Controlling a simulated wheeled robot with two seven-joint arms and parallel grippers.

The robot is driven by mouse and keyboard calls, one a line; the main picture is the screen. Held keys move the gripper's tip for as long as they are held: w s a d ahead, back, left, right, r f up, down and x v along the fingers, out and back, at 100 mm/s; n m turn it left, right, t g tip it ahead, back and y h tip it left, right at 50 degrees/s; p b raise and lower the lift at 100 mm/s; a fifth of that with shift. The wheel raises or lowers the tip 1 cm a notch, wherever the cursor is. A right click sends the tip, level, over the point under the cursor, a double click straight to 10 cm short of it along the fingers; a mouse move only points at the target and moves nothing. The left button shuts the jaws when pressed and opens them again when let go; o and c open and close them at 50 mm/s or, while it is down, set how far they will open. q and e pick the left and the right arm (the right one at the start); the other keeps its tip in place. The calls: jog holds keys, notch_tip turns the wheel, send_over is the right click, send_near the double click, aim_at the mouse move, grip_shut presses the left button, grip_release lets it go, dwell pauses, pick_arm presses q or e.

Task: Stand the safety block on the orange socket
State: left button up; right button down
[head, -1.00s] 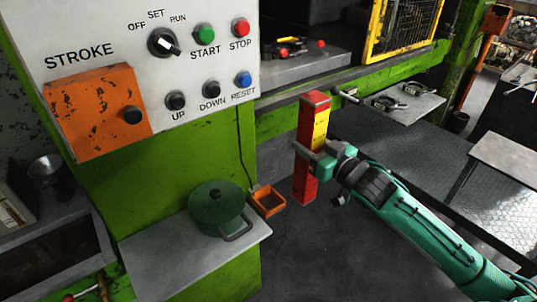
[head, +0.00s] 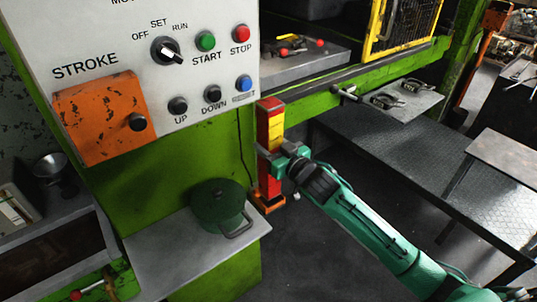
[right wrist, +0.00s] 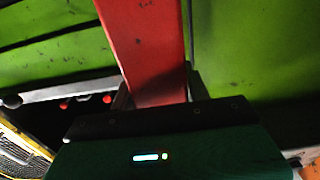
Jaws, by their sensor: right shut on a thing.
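In the right wrist view the red block (right wrist: 145,40) sits between the fingers (right wrist: 156,92). The orange socket (head: 268,208) is directly below the block, fixed by the green press body, and the block's lower end hides most of it. I cannot tell whether the block's foot rests in the socket or hangs just above it. My left gripper is not in view.
A green lidded pot (head: 217,203) stands on a grey shelf (head: 165,250) left of the socket. The white control panel (head: 110,35) with its orange cover (head: 100,118) is close above. A metal bench (head: 395,165) lies to the right; dark floor is clear below.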

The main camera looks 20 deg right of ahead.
jog(key=f, duration=0.2)
jog(key=f+p, duration=0.1)
jog(key=shift+w+a+f, duration=0.1)
jog(key=shift+a+f, duration=0.15)
jog(key=shift+f, duration=0.1)
jog(key=c, duration=1.1)
grip_release()
jog(key=shift+f, duration=0.3)
jog(key=o, duration=0.4)
jog(key=shift+r, duration=0.15)
